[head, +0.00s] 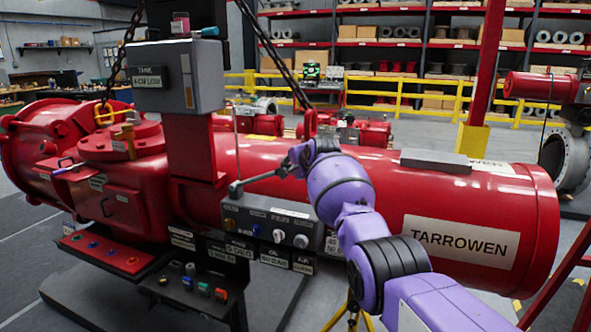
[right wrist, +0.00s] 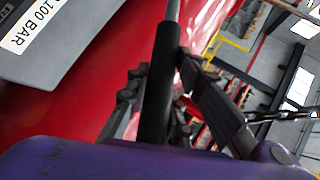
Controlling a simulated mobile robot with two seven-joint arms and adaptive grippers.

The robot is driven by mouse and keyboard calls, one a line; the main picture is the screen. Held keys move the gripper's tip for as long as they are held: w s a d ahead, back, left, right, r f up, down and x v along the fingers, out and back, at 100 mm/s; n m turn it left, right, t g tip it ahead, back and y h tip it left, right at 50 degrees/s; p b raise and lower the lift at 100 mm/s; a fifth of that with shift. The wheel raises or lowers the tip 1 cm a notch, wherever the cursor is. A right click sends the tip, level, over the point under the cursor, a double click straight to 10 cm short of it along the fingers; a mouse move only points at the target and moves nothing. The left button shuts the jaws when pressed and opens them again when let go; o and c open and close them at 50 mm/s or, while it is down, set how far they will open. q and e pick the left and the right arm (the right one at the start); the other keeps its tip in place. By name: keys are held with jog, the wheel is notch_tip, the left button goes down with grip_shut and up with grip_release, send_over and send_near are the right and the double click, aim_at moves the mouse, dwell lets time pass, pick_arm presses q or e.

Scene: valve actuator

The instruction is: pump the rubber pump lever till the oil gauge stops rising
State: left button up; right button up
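The pump lever (head: 257,180) is a thin grey rod rising to the right from a dark pivot at the top left of the grey control panel (head: 270,222). In the right wrist view its black rubber grip (right wrist: 158,95) runs upright between the fingers of my right gripper (right wrist: 163,82). The fingers appear closed against both sides of the grip. In the head view my right gripper (head: 291,163) is at the lever's upper end, small and partly hidden by my wrist. My left gripper is not in view. I cannot make out the oil gauge or its reading.
The large red actuator cylinder (head: 390,190) lies just behind the lever. A grey box (head: 178,75) on a red column stands to the left, with hanging chains near it. Lower panels (head: 185,285) with coloured buttons are at the front left. Yellow railings (head: 415,95) are behind.

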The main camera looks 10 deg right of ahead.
jog(key=shift+o, duration=0.6)
jog(key=shift+v, duration=0.9)
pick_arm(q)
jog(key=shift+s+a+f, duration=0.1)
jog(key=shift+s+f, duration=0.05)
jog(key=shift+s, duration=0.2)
pick_arm(e)
jog(key=v, duration=1)
jog(key=shift+s, duration=0.15)
jog(key=shift+a+r, duration=0.1)
